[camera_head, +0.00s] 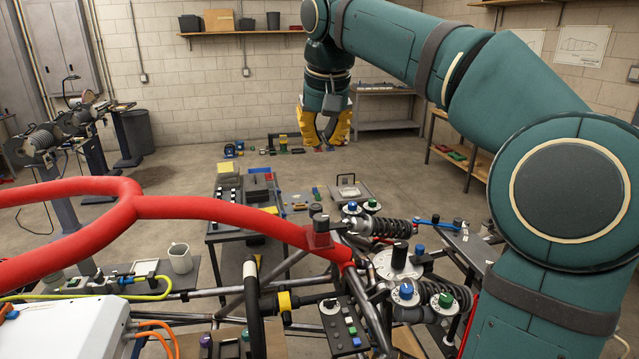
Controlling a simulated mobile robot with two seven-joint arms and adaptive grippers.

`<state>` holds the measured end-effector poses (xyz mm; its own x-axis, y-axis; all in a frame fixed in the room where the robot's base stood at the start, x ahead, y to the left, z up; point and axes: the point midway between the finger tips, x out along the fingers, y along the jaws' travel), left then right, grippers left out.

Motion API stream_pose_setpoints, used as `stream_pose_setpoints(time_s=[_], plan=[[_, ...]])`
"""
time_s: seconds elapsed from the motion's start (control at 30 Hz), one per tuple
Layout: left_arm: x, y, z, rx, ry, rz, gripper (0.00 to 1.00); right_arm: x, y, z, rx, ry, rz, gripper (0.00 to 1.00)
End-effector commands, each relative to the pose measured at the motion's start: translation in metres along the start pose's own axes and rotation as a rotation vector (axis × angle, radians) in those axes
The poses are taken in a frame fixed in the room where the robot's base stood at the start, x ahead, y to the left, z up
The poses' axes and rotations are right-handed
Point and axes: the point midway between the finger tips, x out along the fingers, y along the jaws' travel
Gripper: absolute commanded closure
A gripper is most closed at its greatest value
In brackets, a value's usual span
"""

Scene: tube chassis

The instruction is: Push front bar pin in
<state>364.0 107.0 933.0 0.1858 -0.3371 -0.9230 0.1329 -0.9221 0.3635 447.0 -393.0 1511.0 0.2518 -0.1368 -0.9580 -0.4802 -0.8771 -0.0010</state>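A red padded bar (222,211) runs from the left edge across to the middle of the head view. Near its right end a red bracket (319,237) with a dark knob or pin head (316,209) stands on the tube chassis (212,294). This may be the front bar pin; how deep it sits cannot be told. My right gripper (325,148), with yellow fingers, hangs pointing down above and beyond the bracket, apart from it. A dark gap shows between its fingers, and they hold nothing visible. My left gripper is not in view.
Coil-over dampers (385,228) and blue and green knobs crowd the chassis right of the bracket. A white box (65,335) with orange cables is at the lower left. A small table (232,235) stands behind the bar.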

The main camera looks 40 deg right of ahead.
Motion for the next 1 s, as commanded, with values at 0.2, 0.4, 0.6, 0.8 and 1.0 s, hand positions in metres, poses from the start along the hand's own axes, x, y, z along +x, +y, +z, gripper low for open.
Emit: stream_pose_setpoints(time_s=[0.2, 0.4, 0.6, 0.8, 1.0], plan=[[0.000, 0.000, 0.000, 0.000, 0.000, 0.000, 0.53, 0.003, 0.001, 0.001, 0.003, -0.002, 0.003, 1.00], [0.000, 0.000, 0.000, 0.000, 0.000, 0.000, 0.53, 0.029, 0.001, 0.001, 0.002, -0.005, 0.003, 1.00], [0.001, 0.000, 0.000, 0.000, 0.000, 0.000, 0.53, 0.070, 0.002, 0.001, 0.003, -0.005, 0.004, 1.00], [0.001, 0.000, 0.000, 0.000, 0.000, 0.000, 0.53, 0.107, 0.002, 0.003, 0.003, -0.005, 0.003, 1.00], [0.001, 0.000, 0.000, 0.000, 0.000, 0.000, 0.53, 0.130, 0.002, 0.010, 0.003, -0.003, 0.002, 1.00]])
